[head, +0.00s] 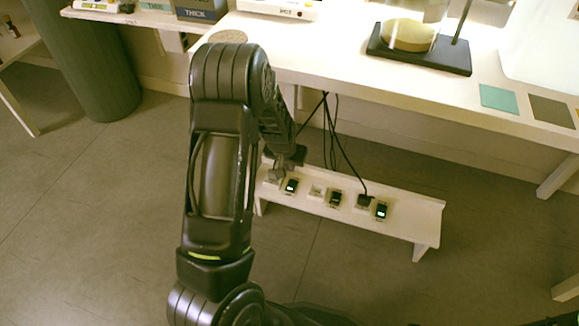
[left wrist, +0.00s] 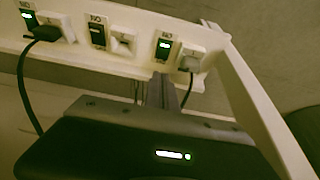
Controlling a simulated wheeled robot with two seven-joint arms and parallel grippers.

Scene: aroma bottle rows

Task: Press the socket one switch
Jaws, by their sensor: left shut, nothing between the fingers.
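A low white bench (head: 415,215) carries a row of three sockets with dark rocker switches. The left switch (head: 291,186) has a lit face and a grey plug (head: 275,175) beside it. The middle switch (head: 335,198) looks unlit. The right switch (head: 381,209) is lit, beside a black plug (head: 364,201). My left gripper (head: 288,168) is shut and empty, near the left switch. No readable number marks socket one.
Black cables hang from the white table (head: 390,85) behind the bench. A dark stand (head: 420,55) with a round tan disc is on that table. A green cylinder (head: 85,60) stands at the left. The floor in front of the bench is clear.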

